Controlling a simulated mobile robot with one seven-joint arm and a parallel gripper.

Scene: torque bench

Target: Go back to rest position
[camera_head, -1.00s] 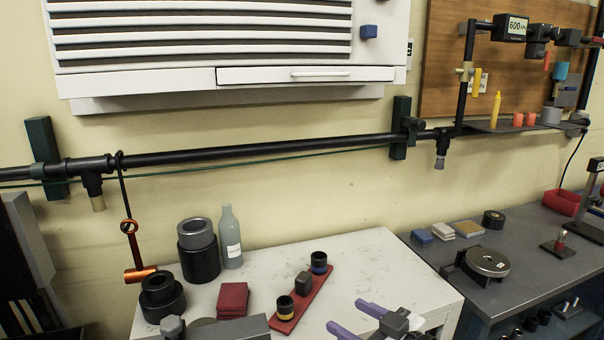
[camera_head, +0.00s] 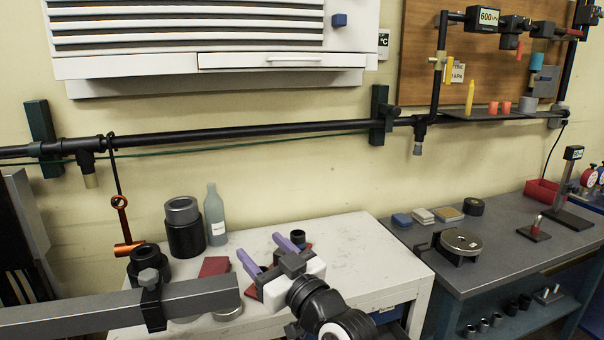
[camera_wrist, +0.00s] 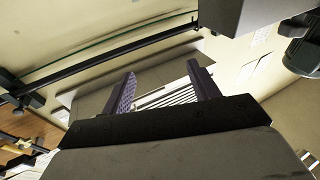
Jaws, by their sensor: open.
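My gripper (camera_head: 268,254) has two purple fingers and shows at the lower middle of the head view, above the white table (camera_head: 350,240). The fingers are spread apart with nothing between them. In the wrist view the open fingers (camera_wrist: 163,90) point toward the wall and the white louvred unit (camera_wrist: 172,96), with no object in the gap. My arm's black and white wrist links come up from the bottom edge of the head view. The gripper hides part of the red strip and the cups on the table.
A black pipe (camera_head: 240,134) runs along the wall, with an orange hammer-like tool (camera_head: 123,225) hanging from it. Black cylinders (camera_head: 184,228) and a grey bottle (camera_head: 215,215) stand at the table's back left. A grey bench (camera_head: 500,240) at right carries a round device (camera_head: 460,243).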

